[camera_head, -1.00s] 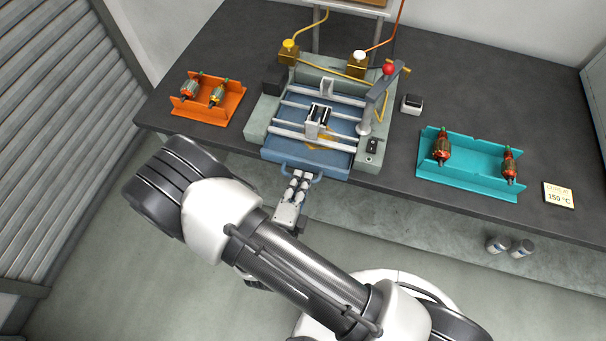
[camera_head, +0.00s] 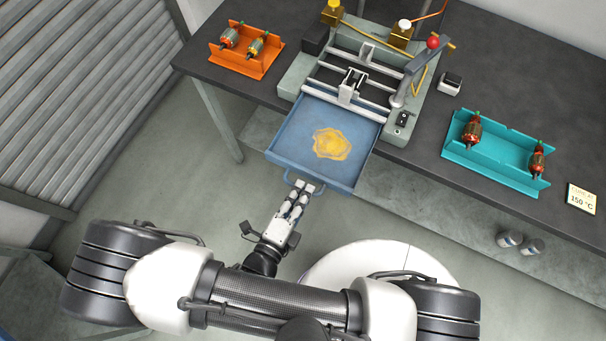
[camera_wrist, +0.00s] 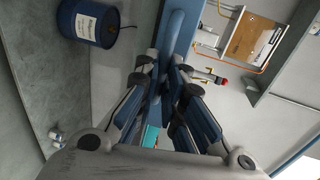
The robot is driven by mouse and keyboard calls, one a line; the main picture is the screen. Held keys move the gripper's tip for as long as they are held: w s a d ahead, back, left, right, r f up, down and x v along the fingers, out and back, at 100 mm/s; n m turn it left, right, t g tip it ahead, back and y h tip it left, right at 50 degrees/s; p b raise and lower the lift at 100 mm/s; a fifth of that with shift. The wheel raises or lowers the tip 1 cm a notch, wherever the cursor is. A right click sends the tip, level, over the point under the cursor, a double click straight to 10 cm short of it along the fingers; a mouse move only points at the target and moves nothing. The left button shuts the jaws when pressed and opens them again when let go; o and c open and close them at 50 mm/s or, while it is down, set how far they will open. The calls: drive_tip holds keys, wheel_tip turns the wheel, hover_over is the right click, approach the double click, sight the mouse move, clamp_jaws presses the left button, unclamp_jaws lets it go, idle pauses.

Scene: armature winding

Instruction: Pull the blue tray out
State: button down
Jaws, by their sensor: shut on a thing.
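The blue tray (camera_head: 293,129) sticks far out of the front of the grey-green machine (camera_head: 300,73), past the table's front edge. A yellow-orange puddle-like patch (camera_head: 331,144) lies on its floor. The tray's front handle (camera_head: 290,180) is a blue loop. My gripper (camera_head: 298,190) is at this handle, with its fingers shut on it. In the wrist view the blue handle (camera_wrist: 172,45) runs between the fingers of my gripper (camera_wrist: 163,75). The tray's back end is under the machine's rails.
An orange rack (camera_head: 246,65) with two armatures stands left of the machine. A teal rack (camera_head: 495,165) with two more stands at right, near a 150 °C sign (camera_head: 581,198). A blue drum (camera_wrist: 90,22) shows in the wrist view.

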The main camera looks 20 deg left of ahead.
drive_tip(key=c, duration=1.7)
unclamp_jaws()
drive_tip(key=v, duration=1.2)
drive_tip(key=shift+d, duration=0.1)
